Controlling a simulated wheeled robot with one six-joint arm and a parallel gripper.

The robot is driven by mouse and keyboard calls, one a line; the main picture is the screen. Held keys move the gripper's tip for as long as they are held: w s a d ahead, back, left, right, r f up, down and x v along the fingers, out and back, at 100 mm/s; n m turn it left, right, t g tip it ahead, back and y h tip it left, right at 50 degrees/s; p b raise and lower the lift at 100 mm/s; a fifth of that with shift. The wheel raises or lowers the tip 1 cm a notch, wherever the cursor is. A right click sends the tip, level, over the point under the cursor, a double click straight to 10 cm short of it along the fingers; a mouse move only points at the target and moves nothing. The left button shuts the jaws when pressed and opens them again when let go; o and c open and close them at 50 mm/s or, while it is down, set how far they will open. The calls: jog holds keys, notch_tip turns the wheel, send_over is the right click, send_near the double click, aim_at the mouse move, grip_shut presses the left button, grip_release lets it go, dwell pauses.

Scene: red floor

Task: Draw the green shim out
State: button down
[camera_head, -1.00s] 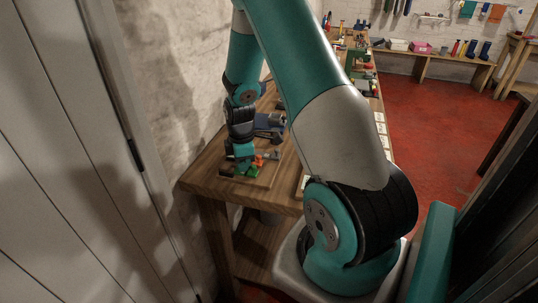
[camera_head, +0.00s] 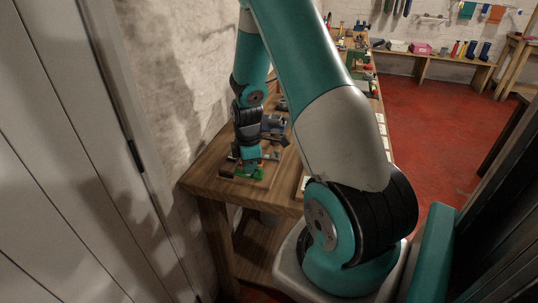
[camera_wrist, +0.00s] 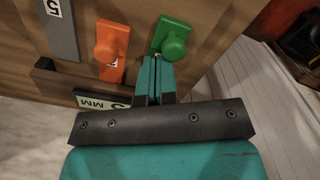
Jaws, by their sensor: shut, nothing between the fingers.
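The green shim (camera_wrist: 172,36), with a round green knob, is at the top centre of the wrist view, against a brown wooden surface. My gripper (camera_wrist: 155,62) is shut and empty, its closed teal fingertips just below and left of the green knob; I cannot tell if they touch it. In the head view my gripper (camera_head: 250,166) is low over the bench, and the green shim (camera_head: 240,174) shows beside its tip, partly covered.
An orange shim (camera_wrist: 111,46) with a knob is left of the green one, and a grey strip (camera_wrist: 61,28) further left.

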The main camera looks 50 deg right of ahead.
aim_at(256, 174)
jog(key=shift+s+d+f, duration=0.15)
jog(key=shift+s, duration=0.5)
jog(key=shift+s+d+f, duration=0.1)
jog(key=shift+s+f, duration=0.05)
jog(key=shift+s, duration=0.5)
jog(key=shift+w+a, duration=0.1)
jog(key=shift+w, duration=0.2)
jog(key=shift+r+p, duration=0.45)
jog(key=shift+p, duration=0.1)
notch_tip(256, 174, up, 7)
jog(key=p, duration=0.5)
jog(key=shift+w+f, duration=0.15)
jog(key=shift+f, duration=0.05)
